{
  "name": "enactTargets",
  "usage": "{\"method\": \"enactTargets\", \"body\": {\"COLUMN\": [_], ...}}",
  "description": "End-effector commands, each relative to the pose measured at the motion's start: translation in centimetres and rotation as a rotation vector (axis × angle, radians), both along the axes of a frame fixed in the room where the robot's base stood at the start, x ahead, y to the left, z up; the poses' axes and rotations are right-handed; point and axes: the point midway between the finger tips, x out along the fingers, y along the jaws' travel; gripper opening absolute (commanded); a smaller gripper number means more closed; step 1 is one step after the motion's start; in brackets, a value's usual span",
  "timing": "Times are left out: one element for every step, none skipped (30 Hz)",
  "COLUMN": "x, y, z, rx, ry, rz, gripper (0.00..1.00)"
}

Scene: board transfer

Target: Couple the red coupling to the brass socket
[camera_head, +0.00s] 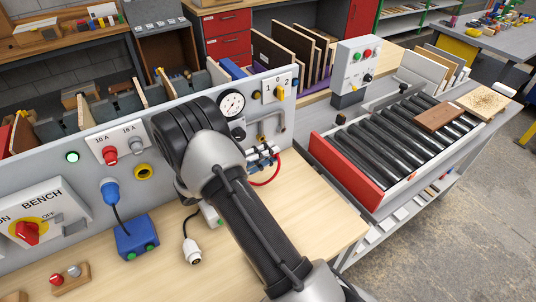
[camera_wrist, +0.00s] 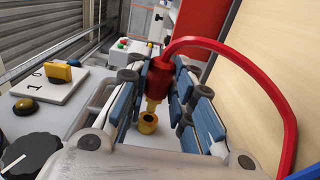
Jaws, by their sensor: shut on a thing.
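The red coupling (camera_wrist: 159,78) is in the wrist view, with a brass tip pointing toward the panel and a red hose (camera_wrist: 270,80) curving away from it. My gripper (camera_wrist: 166,92) is shut on the coupling between its blue pads. The brass socket (camera_wrist: 148,123) is a ring on the grey panel, just beyond the coupling's tip. The tip looks close to the socket's opening; I cannot tell whether they touch. In the head view my gripper (camera_head: 262,156) is at the panel's right part, with the red hose (camera_head: 269,183) hanging below it; my arm hides part of this.
A pressure gauge (camera_head: 232,104) and a yellow rotary switch (camera_head: 280,93) are on the panel near my gripper. A grey pipe handle (camera_head: 281,117) is close on the right. The bench top (camera_head: 320,215) at right is clear.

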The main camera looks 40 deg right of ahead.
Motion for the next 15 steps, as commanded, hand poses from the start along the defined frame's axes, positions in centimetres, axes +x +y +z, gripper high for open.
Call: {"method": "enactTargets", "body": {"x": [0.00, 0.00, 0.00, 0.00, 0.00, 0.00, 0.00, 0.02, 0.05, 0.09, 0.15, 0.23, 0.30, 0.37, 0.46], "y": [0.00, 0.00, 0.00, 0.00, 0.00, 0.00, 0.00, 0.00, 0.00, -0.01, -0.01, -0.01, -0.02, -0.02, -0.03], "z": [-0.02, -0.01, 0.01, 0.02, 0.03, 0.03, 0.03, 0.03, 0.01, 0.00, -0.01, -0.02, -0.03, -0.04, -0.05], "rx": [0.000, 0.000, 0.000, 0.000, 0.000, 0.000, 0.000, 0.000, 0.000, 0.000, 0.000, 0.000, 0.000, 0.000, 0.000], "ry": [0.000, 0.000, 0.000, 0.000, 0.000, 0.000, 0.000, 0.000, -0.001, -0.001, -0.001, -0.001, -0.001, -0.001, -0.002], "rz": [0.000, 0.000, 0.000, 0.000, 0.000, 0.000, 0.000, 0.000, 0.000, 0.000, 0.000, 0.000, 0.000, 0.000, 0.000], "gripper": [0.00, 0.00, 0.00, 0.00, 0.00, 0.00, 0.00, 0.00, 0.00, 0.00, 0.00, 0.00, 0.00, 0.00, 0.00]}}
